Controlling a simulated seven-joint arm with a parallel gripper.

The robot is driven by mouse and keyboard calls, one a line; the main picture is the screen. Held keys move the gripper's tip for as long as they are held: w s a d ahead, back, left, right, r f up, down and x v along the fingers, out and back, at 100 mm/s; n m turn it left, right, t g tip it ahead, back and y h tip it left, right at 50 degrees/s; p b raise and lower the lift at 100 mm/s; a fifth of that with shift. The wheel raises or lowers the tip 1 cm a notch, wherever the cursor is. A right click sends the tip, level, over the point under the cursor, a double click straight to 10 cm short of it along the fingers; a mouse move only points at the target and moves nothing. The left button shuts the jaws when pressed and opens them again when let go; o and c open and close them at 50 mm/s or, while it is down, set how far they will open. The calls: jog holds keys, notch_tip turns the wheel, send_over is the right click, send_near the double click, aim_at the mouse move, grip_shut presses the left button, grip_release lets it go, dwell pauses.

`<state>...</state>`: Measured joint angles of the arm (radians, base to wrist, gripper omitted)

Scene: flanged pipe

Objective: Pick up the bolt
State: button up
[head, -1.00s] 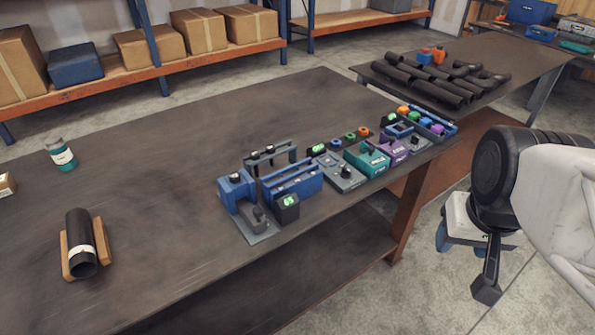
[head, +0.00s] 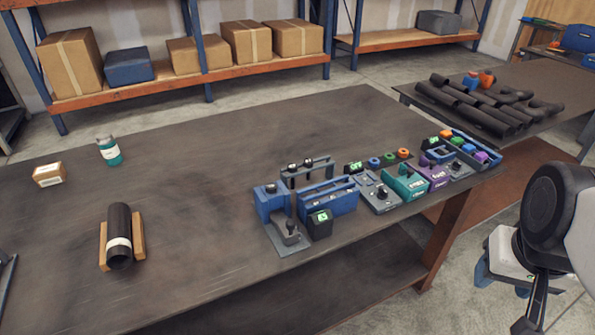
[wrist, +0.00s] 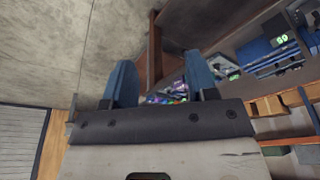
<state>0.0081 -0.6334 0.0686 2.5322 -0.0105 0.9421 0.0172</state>
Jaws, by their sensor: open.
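I cannot pick out a bolt for certain in either view; the small parts on the workbench are too small to tell apart. My gripper (wrist: 160,82) shows in the wrist view with its two blue fingers spread apart and nothing between them. In the head view my arm is at the right edge, beyond the workbench (head: 190,250) edge and clear of the things on it. A black pipe (head: 119,225) with a white band lies in a wooden cradle (head: 138,236) at the left of the bench.
Blue fixtures (head: 330,195), a teal box (head: 404,182) and a purple box (head: 435,174) line the bench's right side. A teal bottle (head: 109,151) and small carton (head: 47,174) stand at left. Black pipes (head: 480,115) cover another table. The bench's middle is clear.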

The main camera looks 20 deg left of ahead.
dwell(0.4)
jog(key=shift+o, duration=0.9)
jog(key=shift+w, duration=0.1)
